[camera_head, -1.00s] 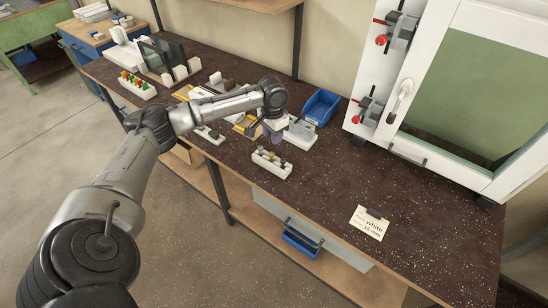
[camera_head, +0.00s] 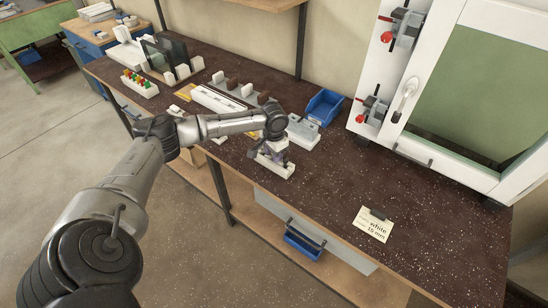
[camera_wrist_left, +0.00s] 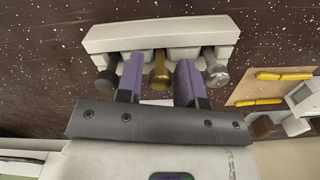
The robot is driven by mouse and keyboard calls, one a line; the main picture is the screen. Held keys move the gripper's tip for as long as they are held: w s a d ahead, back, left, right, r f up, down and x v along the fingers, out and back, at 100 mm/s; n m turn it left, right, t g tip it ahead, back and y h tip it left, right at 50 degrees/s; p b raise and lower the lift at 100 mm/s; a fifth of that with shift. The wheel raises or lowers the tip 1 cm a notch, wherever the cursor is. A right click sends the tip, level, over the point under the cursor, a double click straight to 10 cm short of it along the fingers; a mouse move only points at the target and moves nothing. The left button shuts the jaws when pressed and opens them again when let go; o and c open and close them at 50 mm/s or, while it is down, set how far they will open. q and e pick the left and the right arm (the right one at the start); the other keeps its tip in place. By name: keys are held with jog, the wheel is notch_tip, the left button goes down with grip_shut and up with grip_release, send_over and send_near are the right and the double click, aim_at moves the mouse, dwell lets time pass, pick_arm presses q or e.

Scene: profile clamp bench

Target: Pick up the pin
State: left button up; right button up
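A white block rack (camera_head: 279,168) stands on the dark speckled bench. In the left wrist view the rack (camera_wrist_left: 160,34) holds a dark grey pin (camera_wrist_left: 107,75), a brass-coloured pin (camera_wrist_left: 159,70) in the middle and a silver-grey pin (camera_wrist_left: 215,70). My left gripper (camera_head: 271,156) is over the rack. In the left wrist view its two purple fingers (camera_wrist_left: 159,82) are open, one each side of the brass pin, with a gap to it on both sides. In the head view the gripper and wrist hide much of the pins. My right gripper is not in view.
A grey-white block fixture (camera_head: 302,132) and a blue bin (camera_head: 324,107) stand behind the rack. A white cabinet with red-knobbed clamps (camera_head: 371,113) is at right. A card reading "white 15 mm" (camera_head: 373,224) lies front right. The bench between rack and card is clear.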

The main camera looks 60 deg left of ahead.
pick_arm(q)
jog(key=shift+c, duration=0.4)
grip_shut()
jog(key=shift+r, duration=0.1)
